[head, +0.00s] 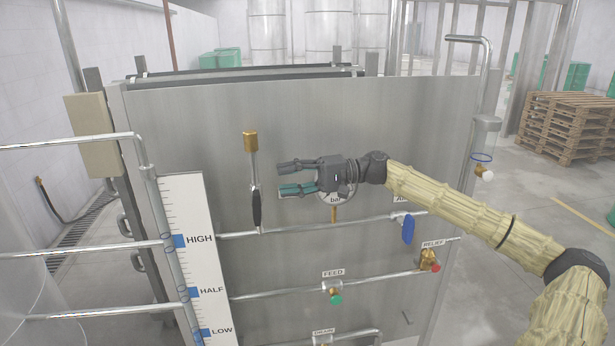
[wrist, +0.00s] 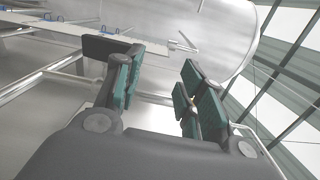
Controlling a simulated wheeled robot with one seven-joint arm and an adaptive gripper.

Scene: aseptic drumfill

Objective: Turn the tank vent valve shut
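No label reading vent shows in the head view. A pipe fitting with a brass cylinder (head: 250,141) on top and a long black handle (head: 257,209) hanging upright stands left of my gripper (head: 281,178). I cannot tell for sure that it is the vent valve. My gripper is open and empty, its fingers pointing left towards this fitting with a small gap between. In the wrist view the teal finger pads stand apart (wrist: 160,75). A dark block (wrist: 105,48) shows beside the left finger; I cannot tell what it is.
A blue lever (head: 408,230), a red-tipped relief valve (head: 429,261) and a green-tipped feed valve (head: 333,291) sit on pipes below. A gauge is partly hidden behind my gripper. A level scale (head: 190,240) and rails (head: 80,247) stand at left.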

